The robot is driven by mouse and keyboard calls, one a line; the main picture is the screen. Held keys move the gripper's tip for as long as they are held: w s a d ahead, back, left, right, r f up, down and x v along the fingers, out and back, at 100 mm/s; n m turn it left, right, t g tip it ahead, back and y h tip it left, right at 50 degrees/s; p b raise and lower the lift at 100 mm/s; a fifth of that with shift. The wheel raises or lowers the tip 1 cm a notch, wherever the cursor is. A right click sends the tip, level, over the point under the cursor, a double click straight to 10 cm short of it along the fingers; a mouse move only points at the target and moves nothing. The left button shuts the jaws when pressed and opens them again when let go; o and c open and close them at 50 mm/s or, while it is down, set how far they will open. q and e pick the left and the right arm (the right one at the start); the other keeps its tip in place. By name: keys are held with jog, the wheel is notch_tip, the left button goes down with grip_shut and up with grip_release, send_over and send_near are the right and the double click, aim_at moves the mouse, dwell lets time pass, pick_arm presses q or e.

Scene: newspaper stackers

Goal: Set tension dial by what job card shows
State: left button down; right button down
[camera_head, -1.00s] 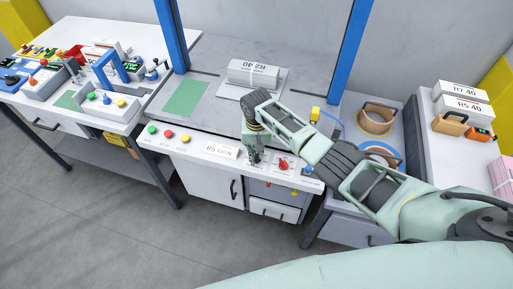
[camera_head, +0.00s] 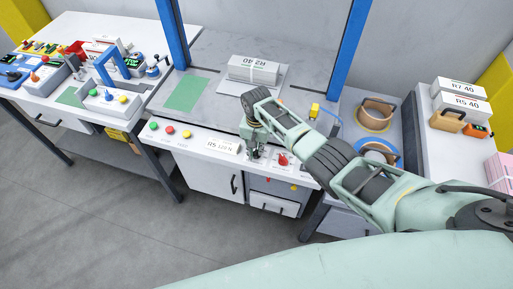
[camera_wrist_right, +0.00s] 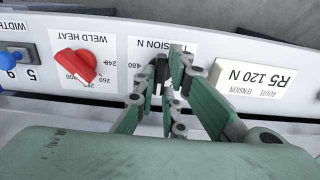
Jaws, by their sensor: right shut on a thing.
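The job card (camera_wrist_right: 258,77) is a white plate reading "R5", "120 N", with "ROUTE TENSION" in small print. In the head view the card (camera_head: 222,146) sits on the sloping front panel, left of my right gripper (camera_head: 256,155). The tension dial (camera_wrist_right: 160,70) is a dark knob on a white scale marked "TENSION N", largely hidden by the fingers; "480" shows beside it. In the wrist view my right gripper (camera_wrist_right: 168,75) is shut on this knob. The fingers hide the pointer, so its setting cannot be read. My left gripper is not in view.
The red weld heat knob (camera_wrist_right: 76,66) is close beside the tension dial, with a blue width control (camera_wrist_right: 14,55) beyond it. Green, red and yellow buttons (camera_head: 169,131) line the panel's left end.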

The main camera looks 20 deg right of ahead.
jog(key=c, duration=1.8)
grip_release()
jog(key=shift+w, duration=0.1)
notch_tip(320, 180, up, 12)
jog(key=shift+r, duration=0.1)
